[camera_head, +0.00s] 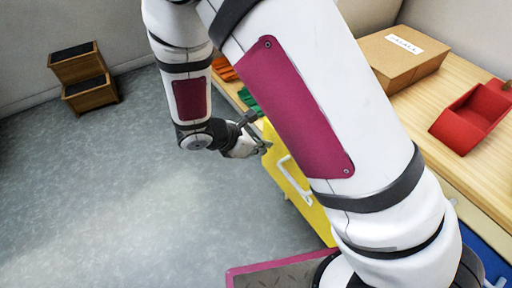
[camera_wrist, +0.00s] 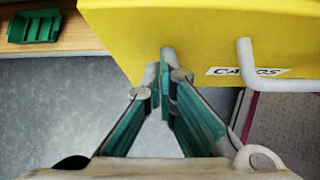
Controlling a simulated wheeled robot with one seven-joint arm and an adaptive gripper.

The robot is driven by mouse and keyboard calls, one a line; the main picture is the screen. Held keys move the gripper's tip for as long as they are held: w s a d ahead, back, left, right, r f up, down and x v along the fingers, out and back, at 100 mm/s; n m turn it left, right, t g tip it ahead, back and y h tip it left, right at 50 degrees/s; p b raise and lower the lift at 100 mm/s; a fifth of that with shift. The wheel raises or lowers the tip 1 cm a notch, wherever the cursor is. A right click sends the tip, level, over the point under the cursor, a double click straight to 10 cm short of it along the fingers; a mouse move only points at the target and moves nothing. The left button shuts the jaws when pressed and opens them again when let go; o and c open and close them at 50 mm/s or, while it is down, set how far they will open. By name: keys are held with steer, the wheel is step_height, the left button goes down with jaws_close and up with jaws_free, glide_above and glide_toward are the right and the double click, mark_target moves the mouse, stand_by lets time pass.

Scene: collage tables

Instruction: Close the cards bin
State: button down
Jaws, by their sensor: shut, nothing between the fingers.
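The cards bin is yellow, with a white handle. In the head view its yellow front (camera_head: 316,212) shows below the table edge, partly hidden behind my arm. In the wrist view the yellow panel (camera_wrist: 165,30) fills the top, with a "CARDS" label (camera_wrist: 230,71) and the white handle (camera_wrist: 250,60) at right. My gripper (camera_wrist: 166,62) is shut and empty, its fingertips overlapping the panel's lower edge in the picture, left of the label. Contact cannot be told. In the head view my gripper (camera_head: 266,146) is at the panel's far upper end. How far the bin stands open is hidden.
A wooden table (camera_head: 478,78) holds a cardboard box (camera_head: 402,60) and a red scoop-like tray (camera_head: 470,118). A green tray (camera_wrist: 35,27) sits at the table edge. A blue panel (camera_head: 486,258) shows at lower right. A wooden step unit (camera_head: 90,95) stands far left; the floor between is clear.

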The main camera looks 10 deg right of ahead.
steer(key=w+d+b, duration=0.1)
steer(key=w+d, duration=0.1)
steer(key=d, duration=0.4)
steer(key=w+d+b, duration=0.1)
steer(key=w+d, duration=0.2)
steer(key=d, duration=0.3)
steer(key=w+d+b, duration=0.1)
steer(key=w+d, duration=0.1)
steer(key=d, duration=0.4)
steer(key=shift+w, duration=0.2)
